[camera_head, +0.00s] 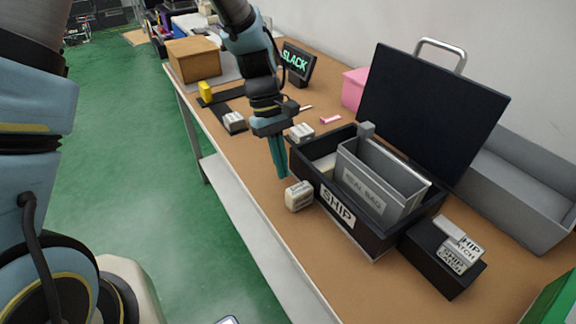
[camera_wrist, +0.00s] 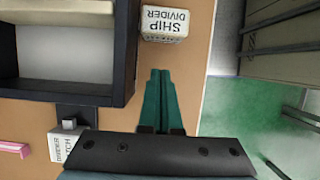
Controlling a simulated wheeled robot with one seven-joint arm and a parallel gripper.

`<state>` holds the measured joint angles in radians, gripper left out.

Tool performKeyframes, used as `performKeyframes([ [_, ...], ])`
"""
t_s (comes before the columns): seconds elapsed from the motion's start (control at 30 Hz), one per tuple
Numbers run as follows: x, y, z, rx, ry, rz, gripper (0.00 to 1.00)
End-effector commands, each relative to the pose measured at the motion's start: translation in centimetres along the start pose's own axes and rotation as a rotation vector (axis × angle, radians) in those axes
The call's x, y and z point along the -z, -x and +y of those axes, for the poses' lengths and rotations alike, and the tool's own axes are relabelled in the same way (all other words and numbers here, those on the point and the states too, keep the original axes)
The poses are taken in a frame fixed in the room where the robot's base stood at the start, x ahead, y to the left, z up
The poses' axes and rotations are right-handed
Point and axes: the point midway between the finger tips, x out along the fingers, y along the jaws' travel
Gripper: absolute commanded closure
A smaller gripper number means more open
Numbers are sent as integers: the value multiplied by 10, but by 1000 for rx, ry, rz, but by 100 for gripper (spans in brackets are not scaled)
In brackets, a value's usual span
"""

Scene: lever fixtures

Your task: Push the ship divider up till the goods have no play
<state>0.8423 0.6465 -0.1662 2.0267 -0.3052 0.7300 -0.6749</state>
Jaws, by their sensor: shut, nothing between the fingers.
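The open black SHIP box (camera_head: 372,246) stands on the table. Inside it is a grey holder labelled SEAL BAG (camera_head: 362,190), with a small grey block (camera_head: 366,130) at its far end. A cream block (camera_head: 299,195) sits in front of the box; in the wrist view this block (camera_wrist: 165,22) reads SHIP DIVIDER. Which inner wall is the divider itself, I cannot tell. My gripper (camera_head: 282,174) is shut and empty, its teal fingers pointing down beside the box's near left corner. In the wrist view the fingertips (camera_wrist: 160,72) are apart from box and block.
A display (camera_head: 298,62) reads SLACK. A dark upright panel (camera_head: 430,110) stands behind the box. A black block with SHIP LATCH labels (camera_head: 458,255) is to its right. Another labelled block (camera_head: 301,132) lies behind my gripper. A grey bin (camera_head: 530,185) fills the right rear.

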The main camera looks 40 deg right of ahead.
Motion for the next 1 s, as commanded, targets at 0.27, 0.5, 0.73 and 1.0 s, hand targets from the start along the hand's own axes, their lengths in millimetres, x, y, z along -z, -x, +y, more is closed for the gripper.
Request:
performKeyframes([
  [0.27,4,62,1,-6,0,6,100],
  [0.5,4,95,0,-4,1,6,100],
  [0.73,3,102,0,-2,2,4,100],
  [1.0,40,118,-60,-44,9,94,100],
])
